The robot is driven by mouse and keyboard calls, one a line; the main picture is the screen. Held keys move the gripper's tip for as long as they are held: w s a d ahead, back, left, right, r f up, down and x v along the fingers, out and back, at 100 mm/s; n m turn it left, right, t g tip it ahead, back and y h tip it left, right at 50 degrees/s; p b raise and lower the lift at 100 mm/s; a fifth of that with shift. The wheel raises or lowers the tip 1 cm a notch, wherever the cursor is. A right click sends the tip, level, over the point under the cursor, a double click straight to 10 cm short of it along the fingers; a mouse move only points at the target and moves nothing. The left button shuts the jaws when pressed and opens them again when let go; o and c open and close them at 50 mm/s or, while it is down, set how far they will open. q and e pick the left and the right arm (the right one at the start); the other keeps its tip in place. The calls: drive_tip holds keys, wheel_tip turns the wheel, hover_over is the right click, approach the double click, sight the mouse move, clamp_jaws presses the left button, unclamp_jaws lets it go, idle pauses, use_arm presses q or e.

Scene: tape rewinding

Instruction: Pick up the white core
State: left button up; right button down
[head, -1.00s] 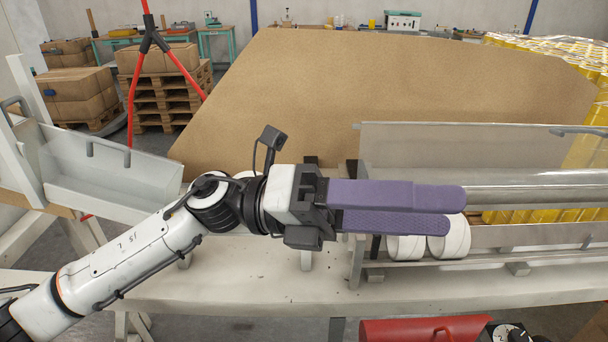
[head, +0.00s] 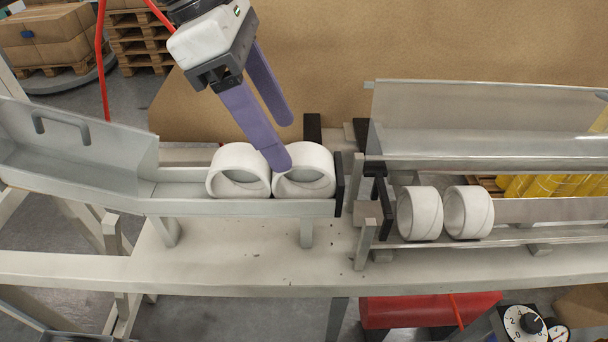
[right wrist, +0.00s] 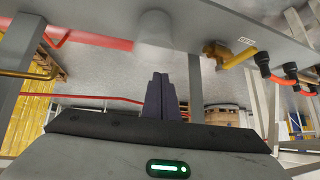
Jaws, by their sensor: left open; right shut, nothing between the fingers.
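Two white cores lie side by side in the left grey trough: one at left (head: 222,183) and one at right (head: 322,178), against the trough's black end stop. Two more white cores, one (head: 412,213) and another (head: 460,213), stand on the right rack. My left gripper (head: 281,139) comes down from the top with purple fingers open. Its nearer fingertip overlaps the rim of the left trough's right core; I cannot tell whether it touches. Nothing is between the fingers. My right gripper (right wrist: 160,98) shows in the right wrist view, fingers together and empty.
The left trough (head: 150,208) and the right rack (head: 530,238) stand on a long pale bench (head: 220,270). A metal guard (head: 470,125) rises behind the right rack. A red box (head: 425,310) and a dial (head: 524,322) sit below the bench's front.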

sight(297, 153)
use_arm(q)
drive_tip(key=x, duration=0.2)
drive_tip(key=b+x, duration=0.1)
drive_tip(key=x, duration=0.1)
drive_tip(key=b+x, duration=0.1)
drive_tip(key=x, duration=0.1)
drive_tip(key=shift+w+d, duration=0.2)
drive_tip(key=shift+w, duration=0.2)
use_arm(e)
wheel_tip(297, 153, down, 3)
drive_tip(key=shift+r, duration=0.2)
drive_tip(key=shift+w+r, duration=0.1)
use_arm(q)
drive_tip(key=c, duration=0.9)
